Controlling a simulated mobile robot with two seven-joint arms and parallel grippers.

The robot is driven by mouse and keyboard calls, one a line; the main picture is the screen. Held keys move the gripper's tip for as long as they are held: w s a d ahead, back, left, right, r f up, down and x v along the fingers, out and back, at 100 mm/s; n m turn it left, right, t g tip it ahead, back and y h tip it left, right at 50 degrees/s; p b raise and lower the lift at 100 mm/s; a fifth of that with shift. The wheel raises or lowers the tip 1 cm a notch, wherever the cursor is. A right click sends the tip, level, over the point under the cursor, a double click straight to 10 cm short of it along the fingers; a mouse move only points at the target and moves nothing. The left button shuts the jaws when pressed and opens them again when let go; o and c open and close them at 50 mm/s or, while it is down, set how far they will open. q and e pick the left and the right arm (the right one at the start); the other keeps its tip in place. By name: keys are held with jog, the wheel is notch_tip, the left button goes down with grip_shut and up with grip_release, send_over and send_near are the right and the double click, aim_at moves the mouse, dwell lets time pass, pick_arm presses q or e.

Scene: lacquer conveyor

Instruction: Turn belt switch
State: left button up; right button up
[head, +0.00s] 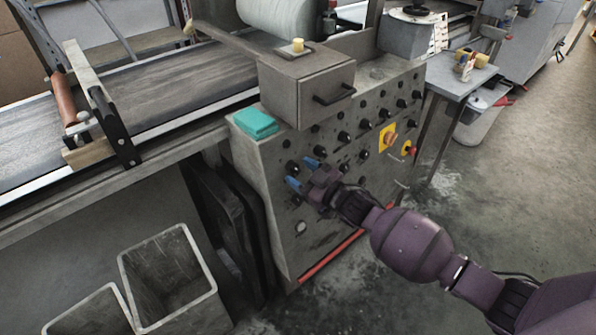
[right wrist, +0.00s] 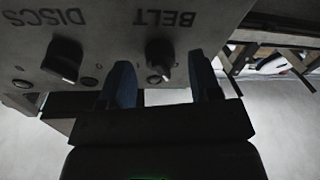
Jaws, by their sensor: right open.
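The belt switch (right wrist: 160,58) is a dark knob under the upside-down word BELT on the grey panel in the right wrist view. My right gripper (right wrist: 162,80) is open, its two blue fingers to the left and right of the knob in that view. I cannot tell whether they touch it. In the head view my right gripper (head: 302,173) is at the left end of the control panel, beside a dark knob (head: 292,167) whose label is unreadable. My left gripper is not in view.
A second knob (right wrist: 62,60) marked DISCS is left of the belt switch. The control cabinet (head: 262,195) carries several more knobs and a yellow-backed switch (head: 388,138). A teal cloth (head: 255,123) lies on its top. The conveyor belt (head: 185,82) runs left. Open bins (head: 150,247) stand below.

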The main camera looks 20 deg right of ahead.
jog(key=shift+w+a, duration=0.25)
jog(key=shift+w, duration=0.2)
jog(key=c, duration=0.9)
